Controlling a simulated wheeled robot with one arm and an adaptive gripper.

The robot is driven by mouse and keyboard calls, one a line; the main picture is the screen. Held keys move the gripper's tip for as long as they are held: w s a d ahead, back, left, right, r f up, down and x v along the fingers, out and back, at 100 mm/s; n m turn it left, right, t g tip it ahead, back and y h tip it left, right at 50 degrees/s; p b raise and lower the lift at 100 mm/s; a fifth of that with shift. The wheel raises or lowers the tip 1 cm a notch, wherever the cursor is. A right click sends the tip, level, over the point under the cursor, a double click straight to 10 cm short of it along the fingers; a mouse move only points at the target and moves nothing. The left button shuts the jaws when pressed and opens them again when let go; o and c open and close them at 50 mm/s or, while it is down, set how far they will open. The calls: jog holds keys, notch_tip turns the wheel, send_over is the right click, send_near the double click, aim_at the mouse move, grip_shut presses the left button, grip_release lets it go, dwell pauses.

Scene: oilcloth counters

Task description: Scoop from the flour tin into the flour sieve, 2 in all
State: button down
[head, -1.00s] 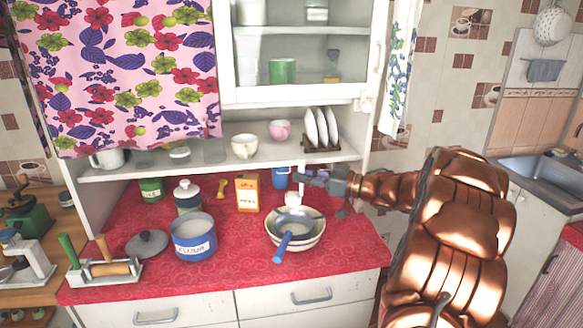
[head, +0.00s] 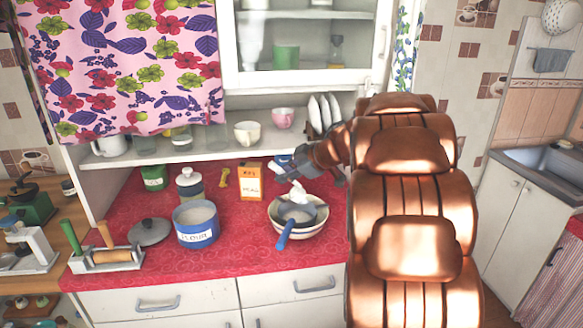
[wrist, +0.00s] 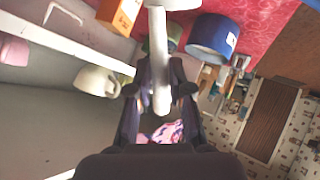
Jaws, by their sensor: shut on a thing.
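The blue flour tin (head: 197,237), labelled FLOUR, stands open on the red counter with pale flour inside. It also shows in the wrist view (wrist: 212,40). The flour sieve, with a blue handle (head: 284,237), rests across a cream bowl (head: 308,233) to the tin's right. My gripper (head: 291,172) is above the back of the bowl, shut on a white scoop (head: 298,190). The scoop's handle stands between the fingers in the wrist view (wrist: 159,50). Its bowl is mostly cut off there, so I cannot tell whether it holds flour.
An orange box (head: 249,182) and a lidded jar (head: 190,188) stand behind the tin. A grey lid (head: 149,232) and a rack with a rolling pin (head: 111,256) lie left. A shelf with cups (head: 247,131) and plates hangs above. The counter's front strip is clear.

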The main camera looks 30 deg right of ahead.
jog(key=shift+w+a+f+n+g+h+p, duration=0.45)
jog(key=shift+a+f+g+h+p, duration=0.3)
jog(key=shift+h+p, duration=0.7)
jog(key=shift+w+a+f+n+g+h+p, duration=0.2)
jog(key=shift+a+f+n+g+h+p, duration=0.5)
jog(key=shift+p, duration=1.3)
jog(key=shift+f, duration=0.2)
jog(key=shift+m, duration=0.25)
